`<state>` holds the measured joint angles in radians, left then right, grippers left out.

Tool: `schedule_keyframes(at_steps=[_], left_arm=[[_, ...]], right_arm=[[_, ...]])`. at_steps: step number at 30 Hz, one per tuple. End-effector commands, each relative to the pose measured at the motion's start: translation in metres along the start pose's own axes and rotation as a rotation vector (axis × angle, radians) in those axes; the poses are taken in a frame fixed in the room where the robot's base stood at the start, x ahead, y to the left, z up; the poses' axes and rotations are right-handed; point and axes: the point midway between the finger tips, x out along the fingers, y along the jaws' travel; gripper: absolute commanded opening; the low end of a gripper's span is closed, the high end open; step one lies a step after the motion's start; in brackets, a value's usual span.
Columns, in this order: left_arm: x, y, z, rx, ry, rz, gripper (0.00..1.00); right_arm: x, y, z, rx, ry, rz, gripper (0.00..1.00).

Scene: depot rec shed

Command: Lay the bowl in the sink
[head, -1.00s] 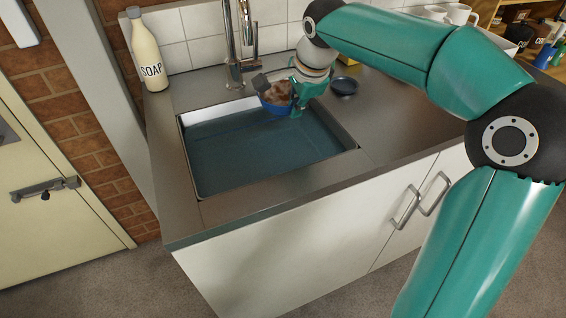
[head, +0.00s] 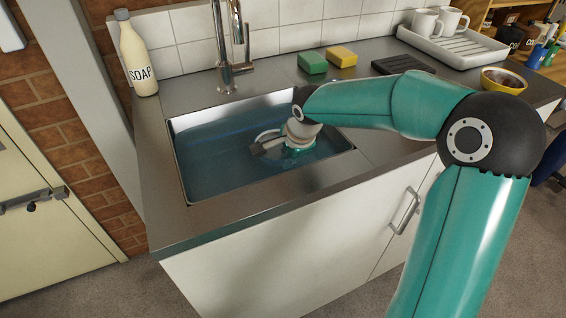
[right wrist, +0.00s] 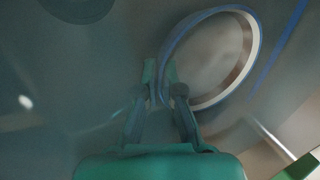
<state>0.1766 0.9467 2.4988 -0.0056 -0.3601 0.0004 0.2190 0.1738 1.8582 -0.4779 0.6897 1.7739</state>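The sink (head: 270,178) is a steel basin in the counter with bluish water in it. My right gripper (head: 296,150) reaches down into the right part of the sink. In the right wrist view its fingers (right wrist: 160,80) are close together on the near left rim of the bowl (right wrist: 210,60). The bowl has a blue edge and a pale inside. It looks tilted and low in the basin. In the head view my wrist hides most of it, and I cannot tell whether it touches the bottom. My left gripper is out of view.
A tap (head: 228,60) stands behind the sink and a soap bottle (head: 137,55) at its back left. A green sponge (head: 312,63), a yellow sponge (head: 341,57), a drying tray (head: 455,45) with mugs and a yellow bowl (head: 503,80) lie along the counter.

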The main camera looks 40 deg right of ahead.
Motion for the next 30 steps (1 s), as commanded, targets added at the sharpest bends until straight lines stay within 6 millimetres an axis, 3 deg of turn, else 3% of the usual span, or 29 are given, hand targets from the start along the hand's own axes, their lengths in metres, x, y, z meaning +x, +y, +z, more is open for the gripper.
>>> schedule_keyframes(at_steps=[8,12,14,25,30], left_arm=[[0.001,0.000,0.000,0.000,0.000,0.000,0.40],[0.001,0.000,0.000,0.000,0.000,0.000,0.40],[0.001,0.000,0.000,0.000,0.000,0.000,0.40],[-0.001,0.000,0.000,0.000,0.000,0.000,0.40],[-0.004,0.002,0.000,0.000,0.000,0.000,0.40]], right_arm=[[0.000,-0.001,0.000,0.000,0.000,-0.005,0.00],[0.001,0.000,0.001,-0.001,0.000,0.001,0.25],[0.001,0.000,0.001,-0.001,0.000,0.001,0.31],[-0.003,-0.001,0.001,-0.002,0.000,-0.001,0.31],[-0.024,-0.002,0.001,-0.001,0.000,-0.003,0.31]])
